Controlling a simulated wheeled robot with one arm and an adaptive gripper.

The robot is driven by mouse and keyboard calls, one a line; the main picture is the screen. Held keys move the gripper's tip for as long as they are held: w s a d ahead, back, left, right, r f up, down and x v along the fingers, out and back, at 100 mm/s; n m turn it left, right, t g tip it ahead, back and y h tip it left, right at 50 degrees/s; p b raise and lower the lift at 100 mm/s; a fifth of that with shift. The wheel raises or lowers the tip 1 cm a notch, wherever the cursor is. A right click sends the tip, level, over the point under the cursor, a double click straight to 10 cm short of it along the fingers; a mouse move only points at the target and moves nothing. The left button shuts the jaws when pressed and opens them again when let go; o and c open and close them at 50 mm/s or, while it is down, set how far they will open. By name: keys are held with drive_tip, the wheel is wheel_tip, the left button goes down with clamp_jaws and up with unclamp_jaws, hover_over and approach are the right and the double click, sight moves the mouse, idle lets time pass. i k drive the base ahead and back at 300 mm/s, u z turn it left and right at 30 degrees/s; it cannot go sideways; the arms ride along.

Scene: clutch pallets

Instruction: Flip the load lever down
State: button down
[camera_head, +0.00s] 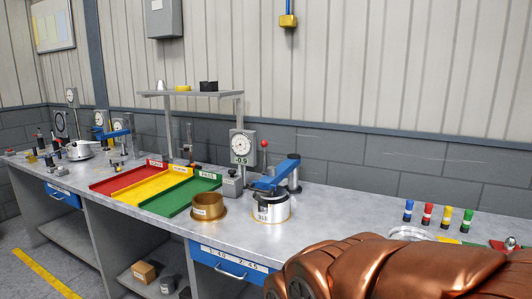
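A lever with a red ball knob (264,143) stands upright behind a blue arm (276,174) on the bench. I take it to be the load lever, though no label on it can be read. The blue arm reaches over a silver cylinder (270,207) marked with dark characters and joins a dark post at the right. A dial gauge (242,147) with a "-0.9" readout stands just left of the lever. My copper-coloured arm fills the lower right, apart from the lever. My gripper is not in view.
A brass-coloured ring (208,206) sits left of the cylinder. Red (128,178), yellow (160,186) and green (184,196) trays lie further left, below a raised shelf (190,93). Several coloured capped pieces (427,214) stand at the right. Bare bench (345,205) lies between.

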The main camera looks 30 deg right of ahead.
sight(264, 144)
drive_tip(key=u, duration=0.25)
drive_tip(key=i, duration=1.1)
drive_tip(key=z, duration=0.5)
